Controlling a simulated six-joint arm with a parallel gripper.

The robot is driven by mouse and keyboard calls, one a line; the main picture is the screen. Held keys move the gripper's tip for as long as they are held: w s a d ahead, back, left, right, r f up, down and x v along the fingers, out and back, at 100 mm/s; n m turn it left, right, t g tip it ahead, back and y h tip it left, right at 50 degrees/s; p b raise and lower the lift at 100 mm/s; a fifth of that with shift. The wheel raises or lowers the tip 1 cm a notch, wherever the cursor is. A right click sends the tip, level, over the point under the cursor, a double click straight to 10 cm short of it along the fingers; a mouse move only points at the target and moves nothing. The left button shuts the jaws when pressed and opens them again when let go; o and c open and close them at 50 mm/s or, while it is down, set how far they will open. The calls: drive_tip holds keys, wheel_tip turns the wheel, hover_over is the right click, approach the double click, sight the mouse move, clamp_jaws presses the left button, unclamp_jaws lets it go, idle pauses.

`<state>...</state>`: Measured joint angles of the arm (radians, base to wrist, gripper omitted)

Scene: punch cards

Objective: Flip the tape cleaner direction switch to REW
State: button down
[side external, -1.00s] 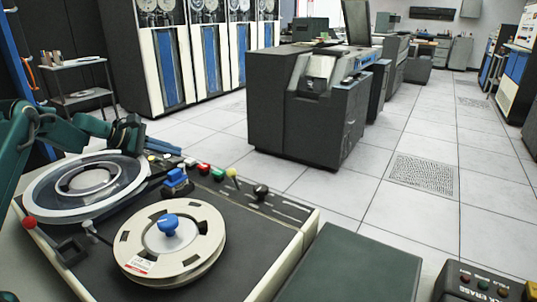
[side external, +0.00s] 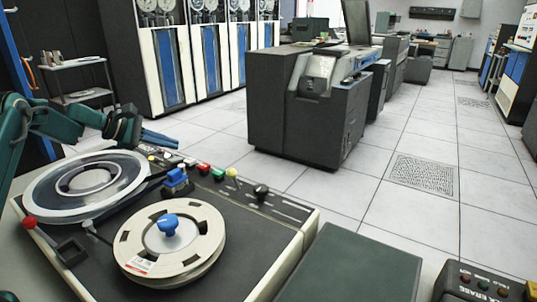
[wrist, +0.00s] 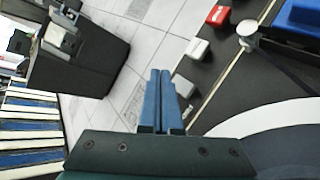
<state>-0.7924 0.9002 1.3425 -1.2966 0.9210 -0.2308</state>
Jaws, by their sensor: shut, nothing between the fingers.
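The tape cleaner (side external: 95,255) is a dark deck with a light rim, in the foreground of the side view. A clear reel (side external: 50,195) and a beige reel (side external: 130,235) with a blue hub sit on it. Along its far edge are a red button (side external: 203,168), a green button (side external: 218,174), a small yellow-topped control (side external: 232,173) and a black knob (side external: 261,190). I cannot tell which is the direction switch; no REW label is readable. My gripper (side external: 177,141) is shut and empty, above the far left edge, left of the buttons.
A red-ball lever (side external: 29,222) stands at the deck's left corner. A blue block (side external: 175,177) rises between reels and buttons. In the wrist view, white buttons (wrist: 196,48) and a red button (wrist: 217,16) lie right of the fingers. Open floor lies beyond.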

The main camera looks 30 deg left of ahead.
sight(181, 167)
drive_tip(key=shift+s+r, duration=0.25)
drive_tip(key=shift+r, duration=0.85)
drive_tip(key=shift+s+r, duration=0.2)
drive_tip(key=shift+r, duration=0.85)
drive_tip(key=shift+d, duration=0.1)
drive_tip(key=d+r+m+h, duration=0.1)
drive_tip(key=d+r+m, duration=0.3)
drive_tip(key=d+r, duration=0.6)
drive_tip(key=s+d+r+m+g, duration=0.25)
drive_tip(key=s+d+m, duration=0.45)
drive_tip(key=d, duration=0.7)
drive_tip(key=s+d+f+m+g+y, duration=0.1)
drive_tip(key=s+d+f+m, duration=0.15)
drive_tip(key=s, duration=0.45)
drive_tip(key=s+d+f+m+g+y, duration=0.1)
drive_tip(key=s+d+f+m, duration=0.15)
drive_tip(key=s, duration=0.45)
drive_tip(key=s+a+f+m+y, duration=0.3)
drive_tip(key=s+a+f+m, duration=0.2)
drive_tip(key=s+f, duration=0.1)
drive_tip(key=shift+s+f+m, duration=0.3)
drive_tip(key=shift+s+f, duration=0.1)
drive_tip(key=shift+f, duration=0.15)
